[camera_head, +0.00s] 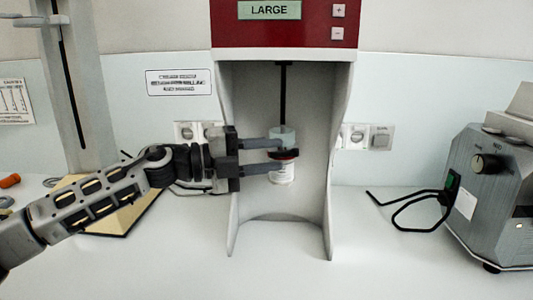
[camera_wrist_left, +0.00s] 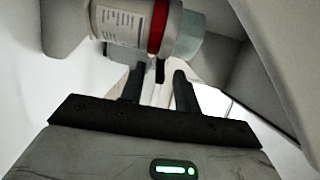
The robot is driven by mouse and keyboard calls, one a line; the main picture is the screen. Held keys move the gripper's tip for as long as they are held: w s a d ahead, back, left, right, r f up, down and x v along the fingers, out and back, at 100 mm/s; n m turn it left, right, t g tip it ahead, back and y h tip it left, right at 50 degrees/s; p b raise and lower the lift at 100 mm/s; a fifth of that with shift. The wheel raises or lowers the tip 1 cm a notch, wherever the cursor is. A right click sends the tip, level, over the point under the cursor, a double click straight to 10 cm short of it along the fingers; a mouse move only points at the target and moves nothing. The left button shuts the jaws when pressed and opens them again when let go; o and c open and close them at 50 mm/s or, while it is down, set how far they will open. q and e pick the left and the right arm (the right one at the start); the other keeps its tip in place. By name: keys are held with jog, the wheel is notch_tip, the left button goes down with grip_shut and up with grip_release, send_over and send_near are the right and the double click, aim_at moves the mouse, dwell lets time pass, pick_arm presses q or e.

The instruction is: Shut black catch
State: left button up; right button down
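A white jar (camera_head: 283,172) with a red band and a pale teal upper part (camera_head: 284,134) is held inside the mill's bay. It also shows in the wrist view (camera_wrist_left: 122,22), with the red band (camera_wrist_left: 158,26). A black catch (camera_head: 291,153) sits at the band; its dark end (camera_wrist_left: 160,70) sticks out toward my gripper in the wrist view. My left gripper (camera_head: 278,156) reaches in from the left, fingers apart, one above the other in the head view. In the wrist view the fingertips (camera_wrist_left: 158,73) lie either side of the catch's end; contact cannot be told. My right gripper is not seen.
The mill's side walls (camera_head: 338,170) flank the bay, under a red panel (camera_head: 284,33) reading LARGE. A grey device (camera_head: 495,190) with a black cable (camera_head: 410,205) stands at right. A stand with a tan base (camera_head: 120,218) is behind my left arm. The front counter is clear.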

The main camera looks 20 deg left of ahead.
pick_arm(q)
grip_shut()
jog(key=shift+w+a+m+g+h+b, duration=0.15)
jog(key=shift+m+g+h+b, duration=0.1)
jog(key=shift+m+g, duration=0.25)
jog(key=shift+w+m+g+h+b, duration=0.15)
jog(key=shift+m+g+h, duration=0.15)
jog(key=shift+g, duration=0.3)
grip_release()
